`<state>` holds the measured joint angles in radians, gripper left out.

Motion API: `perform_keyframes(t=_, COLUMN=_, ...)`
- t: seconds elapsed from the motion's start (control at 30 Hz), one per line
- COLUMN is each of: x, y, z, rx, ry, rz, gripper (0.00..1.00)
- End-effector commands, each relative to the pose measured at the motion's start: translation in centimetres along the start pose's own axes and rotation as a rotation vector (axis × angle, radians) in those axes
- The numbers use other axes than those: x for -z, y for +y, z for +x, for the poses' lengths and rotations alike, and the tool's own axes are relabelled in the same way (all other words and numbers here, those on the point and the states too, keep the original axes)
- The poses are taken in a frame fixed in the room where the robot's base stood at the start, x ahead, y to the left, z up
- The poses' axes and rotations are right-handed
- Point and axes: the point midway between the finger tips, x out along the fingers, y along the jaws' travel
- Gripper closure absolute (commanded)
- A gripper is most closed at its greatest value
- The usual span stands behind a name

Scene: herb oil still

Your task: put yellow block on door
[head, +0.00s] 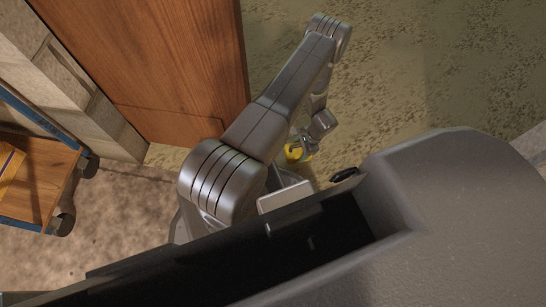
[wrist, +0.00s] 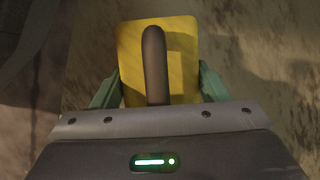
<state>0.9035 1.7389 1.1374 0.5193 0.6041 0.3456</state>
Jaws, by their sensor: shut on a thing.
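The yellow block (head: 293,155) is low beside my arm in the head view, partly covered by my gripper (head: 302,145). In the wrist view, the yellow block (wrist: 182,60) fills the upper middle, with a dark rounded handle (wrist: 154,60) running along its middle. My gripper's green fingers (wrist: 158,88) press on the block's left and right sides, so my gripper is shut on it. A brown wooden door (head: 150,60) stands at the upper left of the head view, left of my arm. The block's underside is hidden.
A wooden cart (head: 40,180) with blue edges and dark wheels stands at the far left. A pale stone wall (head: 60,75) lies left of the door. Mottled green-brown floor (head: 430,70) is open at the upper right.

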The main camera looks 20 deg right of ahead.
Motion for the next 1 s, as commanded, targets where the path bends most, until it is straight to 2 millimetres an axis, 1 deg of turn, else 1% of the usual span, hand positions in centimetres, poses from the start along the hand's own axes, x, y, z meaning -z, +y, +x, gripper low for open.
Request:
perform_keyframes(t=0.03, x=-1.3, y=0.0, z=0.6, rx=-0.004, ry=-0.001, rz=-0.004, gripper=0.69)
perform_keyframes(t=0.2, x=-5.2, y=0.0, z=2.3, rx=-0.003, ry=-0.001, rz=-0.002, gripper=0.69)
perform_keyframes(t=0.3, x=-6.8, y=0.0, z=2.9, rx=-0.002, ry=0.000, rz=-0.001, gripper=0.69)
perform_keyframes(t=0.4, x=-7.8, y=0.0, z=3.3, rx=-0.001, ry=0.000, rz=-0.002, gripper=0.69)
perform_keyframes(t=0.57, x=-8.6, y=0.0, z=3.6, rx=0.000, ry=0.000, rz=-0.001, gripper=0.69)
perform_keyframes(t=0.67, x=-9.7, y=0.0, z=4.1, rx=-0.002, ry=0.000, rz=-0.002, gripper=0.69)
perform_keyframes(t=0.7, x=-9.3, y=0.1, z=5.0, rx=-0.001, ry=0.001, rz=-0.001, gripper=0.69)
perform_keyframes(t=0.83, x=-8.4, y=0.1, z=7.0, rx=0.000, ry=0.001, rz=0.000, gripper=0.69)
perform_keyframes(t=0.9, x=-8.2, y=0.1, z=7.4, rx=0.000, ry=0.001, rz=0.000, gripper=0.69)
perform_keyframes(t=1.0, x=-8.2, y=0.0, z=7.2, rx=0.000, ry=0.001, rz=-0.001, gripper=0.69)
